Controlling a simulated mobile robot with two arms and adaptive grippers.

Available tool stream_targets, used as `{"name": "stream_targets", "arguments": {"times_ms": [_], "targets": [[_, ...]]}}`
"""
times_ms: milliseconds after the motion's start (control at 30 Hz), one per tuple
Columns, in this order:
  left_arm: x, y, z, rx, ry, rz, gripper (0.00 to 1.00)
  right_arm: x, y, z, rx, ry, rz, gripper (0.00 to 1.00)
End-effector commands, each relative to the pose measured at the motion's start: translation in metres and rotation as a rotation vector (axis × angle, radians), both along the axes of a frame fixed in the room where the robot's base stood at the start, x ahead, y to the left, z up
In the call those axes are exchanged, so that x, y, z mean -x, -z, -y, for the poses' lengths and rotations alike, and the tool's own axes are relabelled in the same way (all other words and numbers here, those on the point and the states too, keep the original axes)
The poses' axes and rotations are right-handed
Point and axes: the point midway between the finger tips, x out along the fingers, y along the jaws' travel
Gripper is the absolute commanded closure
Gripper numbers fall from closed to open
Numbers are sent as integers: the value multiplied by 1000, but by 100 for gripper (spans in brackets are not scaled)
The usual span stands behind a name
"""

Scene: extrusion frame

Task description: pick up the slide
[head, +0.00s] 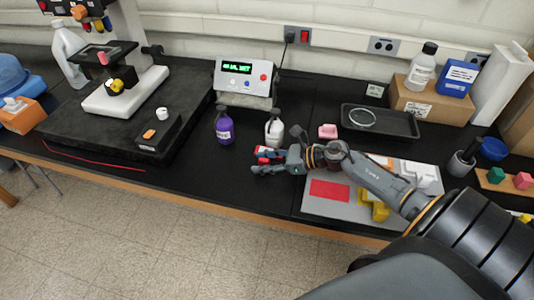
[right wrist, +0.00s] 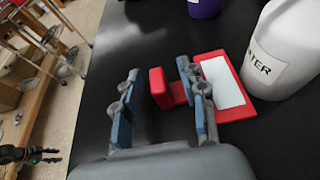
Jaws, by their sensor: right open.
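The slide (right wrist: 225,88) is a flat red-framed piece with a white face and an upright red tab (right wrist: 162,88) in the right wrist view. It lies on the black bench just left of a white bottle labelled WATER (right wrist: 275,55). In the head view its red part (head: 262,153) shows beside my right gripper (head: 275,150), partly hidden by it. My right gripper is open, and in the right wrist view its fingers (right wrist: 157,78) stand on either side of the tab, with a gap at the left. A dark gripper, apparently my left (right wrist: 42,156), shows small at lower left.
A purple bottle (head: 224,125) stands left of the white bottle. A display box (head: 244,78) is behind them. A grey board with a red patch (head: 330,190) lies under my right arm. A microscope (head: 125,85) stands at left. Bench between is clear.

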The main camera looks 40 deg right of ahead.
Motion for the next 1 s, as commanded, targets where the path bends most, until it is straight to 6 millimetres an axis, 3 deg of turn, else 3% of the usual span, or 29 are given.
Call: {"name": "stream_targets", "arguments": {"times_ms": [267, 500, 1000], "targets": [[0, -1, 0, 0, 0, 0, 59, -3, 3, -3, 0, -1, -1, 58], [0, -1, 0, 0, 0, 0, 59, -3, 2, -3, 0, -1, -1, 100], [0, 3, 0, 0, 0, -1, 59, -3, -4, -2, 3, -2, 2, 100]]}}
